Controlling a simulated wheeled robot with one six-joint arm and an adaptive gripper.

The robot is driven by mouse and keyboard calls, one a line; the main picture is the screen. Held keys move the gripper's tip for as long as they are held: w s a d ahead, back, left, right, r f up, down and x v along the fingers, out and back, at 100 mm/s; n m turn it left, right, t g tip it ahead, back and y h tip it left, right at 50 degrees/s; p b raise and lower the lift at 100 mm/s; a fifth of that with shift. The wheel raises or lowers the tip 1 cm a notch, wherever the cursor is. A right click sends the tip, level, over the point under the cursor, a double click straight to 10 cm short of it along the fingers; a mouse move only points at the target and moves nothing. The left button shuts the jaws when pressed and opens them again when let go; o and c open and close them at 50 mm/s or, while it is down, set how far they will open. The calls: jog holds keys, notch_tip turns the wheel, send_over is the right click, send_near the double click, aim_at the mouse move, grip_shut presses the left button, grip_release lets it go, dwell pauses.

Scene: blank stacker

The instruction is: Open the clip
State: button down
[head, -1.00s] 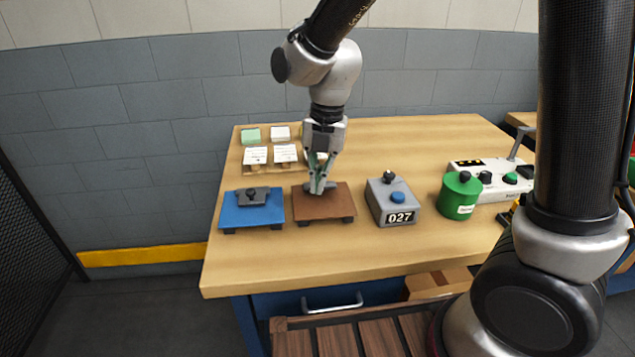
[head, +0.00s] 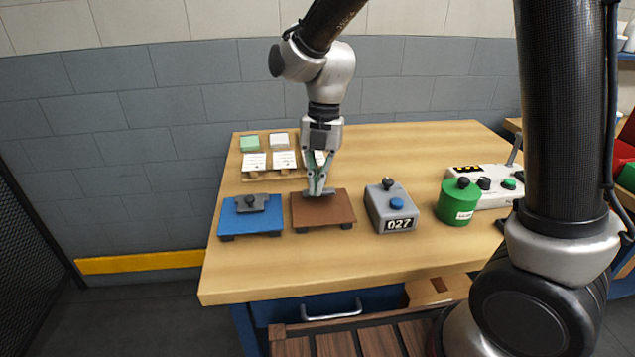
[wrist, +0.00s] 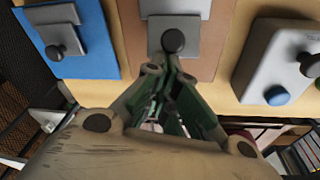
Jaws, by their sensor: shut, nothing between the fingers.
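A brown board (head: 335,212) stands on the table in front of my gripper. A grey clip with a dark round knob (wrist: 173,41) sits on it in the wrist view. In the head view the clip is mostly hidden behind my fingers. My gripper (head: 318,192) points down at the clip; its fingers are shut with nothing between them. In the wrist view the fingertips (wrist: 170,64) are right beside the knob; I cannot tell whether they touch it. A second grey clip with a dark knob (head: 251,203) sits on the blue board (head: 262,226) to the left.
A grey box with a blue button and 027 display (head: 391,207) stands close on the right. Beyond it are a green canister (head: 458,205) and a white control panel (head: 497,190). A card rack (head: 262,160) stands behind the boards. The wooden table's (head: 300,270) front strip is clear.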

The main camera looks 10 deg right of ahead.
jog(key=shift+w+r+g, duration=0.15)
jog(key=shift+w+g, duration=0.05)
jog(key=shift+g, duration=0.1)
jog(key=w+g, duration=0.1)
jog(key=g, duration=0.1)
jog(key=w+r+g, duration=0.1)
jog(key=g, duration=0.1)
jog(key=shift+w, duration=0.6)
jog(key=shift+w+r, duration=0.15)
jog(key=shift+w, duration=0.75)
jog(key=shift+w+f+g, duration=0.2)
jog(key=shift+w+g, duration=0.4)
jog(key=shift+g, duration=0.3)
jog(key=shift+w+f, duration=0.2)
jog(key=shift+w, duration=0.5)
jog(key=shift+w, duration=0.15)
